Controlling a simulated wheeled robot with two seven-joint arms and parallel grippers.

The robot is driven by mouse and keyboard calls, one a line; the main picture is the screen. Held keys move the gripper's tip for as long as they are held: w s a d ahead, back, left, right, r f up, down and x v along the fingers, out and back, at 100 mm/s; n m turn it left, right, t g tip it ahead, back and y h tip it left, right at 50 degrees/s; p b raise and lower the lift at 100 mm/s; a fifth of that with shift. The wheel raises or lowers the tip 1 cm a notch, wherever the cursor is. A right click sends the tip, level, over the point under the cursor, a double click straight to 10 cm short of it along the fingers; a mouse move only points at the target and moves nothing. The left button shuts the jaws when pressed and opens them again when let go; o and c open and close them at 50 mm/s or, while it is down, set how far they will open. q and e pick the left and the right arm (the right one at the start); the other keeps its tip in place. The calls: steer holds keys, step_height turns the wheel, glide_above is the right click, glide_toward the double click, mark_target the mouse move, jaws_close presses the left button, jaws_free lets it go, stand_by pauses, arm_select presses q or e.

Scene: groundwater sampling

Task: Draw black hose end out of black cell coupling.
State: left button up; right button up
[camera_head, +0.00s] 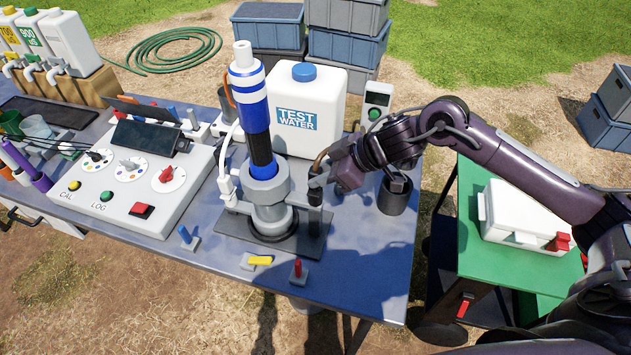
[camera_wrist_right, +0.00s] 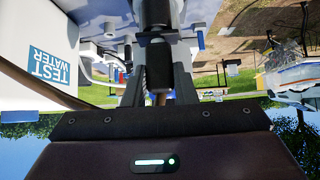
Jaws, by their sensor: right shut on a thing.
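The flow cell (camera_head: 268,205) stands on a grey base plate, with a blue, white and black sonde (camera_head: 250,95) upright in it. At its right side is the black cell coupling (camera_head: 314,217). My right gripper (camera_head: 322,178) is directly above the coupling, shut on the black hose end (camera_head: 315,196), which it partly hides. In the right wrist view the black hose end (camera_wrist_right: 158,72) shows between the two fingers (camera_wrist_right: 158,55). I cannot tell whether the hose end is still seated in the coupling. My left gripper is not in view.
The TEST WATER container (camera_head: 308,100) stands behind the cell, and a dark cup (camera_head: 394,195) is right of my right gripper. A white connector (camera_head: 227,180) is on the cell's left. A control box (camera_head: 130,180) stands further left. The table's front right is clear.

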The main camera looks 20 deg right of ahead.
steer(key=shift+r+p, duration=2.75)
steer(key=shift+r, duration=0.15)
